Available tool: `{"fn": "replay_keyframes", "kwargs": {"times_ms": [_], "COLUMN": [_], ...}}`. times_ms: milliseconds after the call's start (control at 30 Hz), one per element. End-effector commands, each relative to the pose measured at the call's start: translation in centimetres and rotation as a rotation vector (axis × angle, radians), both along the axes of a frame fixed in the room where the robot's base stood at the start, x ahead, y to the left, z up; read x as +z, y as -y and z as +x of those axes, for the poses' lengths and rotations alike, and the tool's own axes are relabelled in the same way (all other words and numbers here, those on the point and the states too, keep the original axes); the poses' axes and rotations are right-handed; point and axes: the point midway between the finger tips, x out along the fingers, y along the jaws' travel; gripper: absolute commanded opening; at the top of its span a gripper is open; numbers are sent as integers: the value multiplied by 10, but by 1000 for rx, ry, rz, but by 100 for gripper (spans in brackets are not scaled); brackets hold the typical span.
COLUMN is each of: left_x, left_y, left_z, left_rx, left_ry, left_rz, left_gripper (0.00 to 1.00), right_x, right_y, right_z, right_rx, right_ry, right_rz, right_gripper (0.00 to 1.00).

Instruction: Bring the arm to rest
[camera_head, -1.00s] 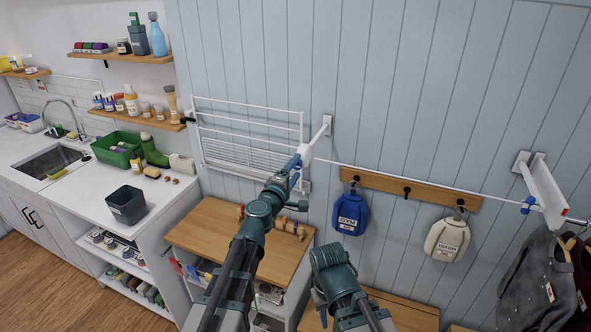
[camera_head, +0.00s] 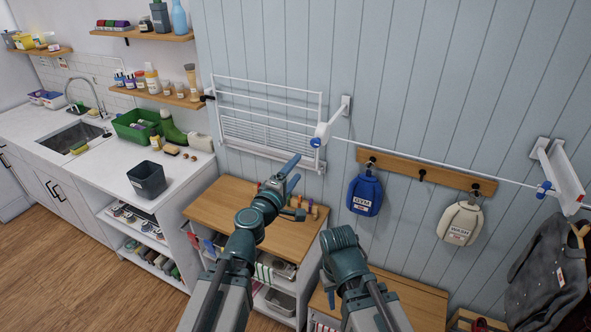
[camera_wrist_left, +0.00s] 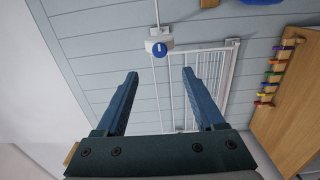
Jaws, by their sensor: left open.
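My left gripper (camera_head: 298,185) is open and empty, above the wooden top of the low cabinet in the head view. In the left wrist view its two blue fingers (camera_wrist_left: 159,74) stand wide apart with nothing between them. They face the blue panelled wall. A white clothesline housing with a blue knob (camera_wrist_left: 159,48) shows beyond the fingertips, apart from them. It is also in the head view (camera_head: 319,138), up and right of the gripper. My right arm's rounded joint shows at the bottom middle; its gripper is not seen.
A white wall rack (camera_head: 270,120) stands behind the left gripper. The clothesline (camera_head: 430,168) runs right past a blue bag (camera_head: 365,195) and a cream bag (camera_head: 460,224). A counter (camera_head: 100,165) lies left.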

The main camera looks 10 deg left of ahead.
Motion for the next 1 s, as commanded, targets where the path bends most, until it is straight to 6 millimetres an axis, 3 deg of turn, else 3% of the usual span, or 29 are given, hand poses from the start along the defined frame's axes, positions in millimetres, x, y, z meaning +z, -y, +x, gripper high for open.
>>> {"fn": "replay_keyframes", "kwargs": {"times_ms": [133,267,400,533,600,733,833,1000], "left_x": [-1,-14,-57,-112,-142,-183,-202,-218], "left_y": [3,20,45,44,33,0,-28,-76], "left_z": [-1,-7,-29,-58,-76,-109,-131,-165], "left_rx": [-14,-114,-322,-516,-609,-737,-803,-874], "left_ry": [1,-4,-62,-189,-281,-466,-604,-836], "left_rz": [18,155,439,715,853,1058,1175,1326], "left_gripper": [70,70,70,70,70,70,70,70], "right_x": [0,0,0,0,0,0,0,0], "right_y": [0,0,0,0,0,0,0,0], "right_z": [0,0,0,0,0,0,0,0], "right_rx": [0,0,0,0,0,0,0,0], "right_ry": [0,0,0,0,0,0,0,0], "right_rz": [0,0,0,0,0,0,0,0], "right_gripper": [34,34,34,34,34,34,34,34]}}
